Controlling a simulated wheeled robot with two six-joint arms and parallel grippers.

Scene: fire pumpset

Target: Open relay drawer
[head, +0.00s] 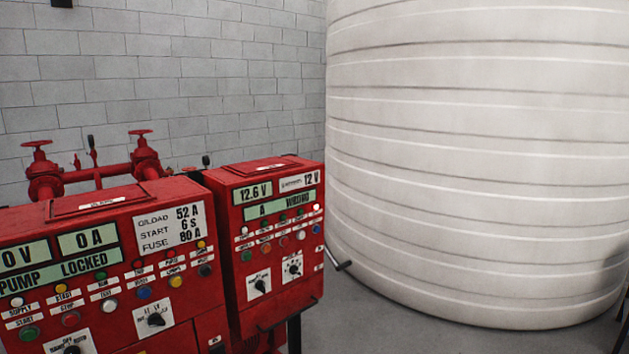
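Two red control cabinets stand at the lower left. The larger left cabinet (190,290) shows displays reading "0 V", "0 A" and "PUMP LOCKED", and a plate with "52 A", "6 S", "80 A". The smaller right cabinet (232,215) shows "12.6 V", "12 V" and a green display with "WRONG". Each has a raised panel on top with a small label, the left panel (98,203) and the right panel (264,166); both lie flat. I cannot tell which part is the relay drawer. Neither of my grippers is in view.
Red pipes with handwheel valves (140,140) rise behind the left cabinet. A large white ribbed tank (480,160) fills the right side. A grey block wall (200,80) stands behind. Bare floor (370,325) lies between the right cabinet and the tank.

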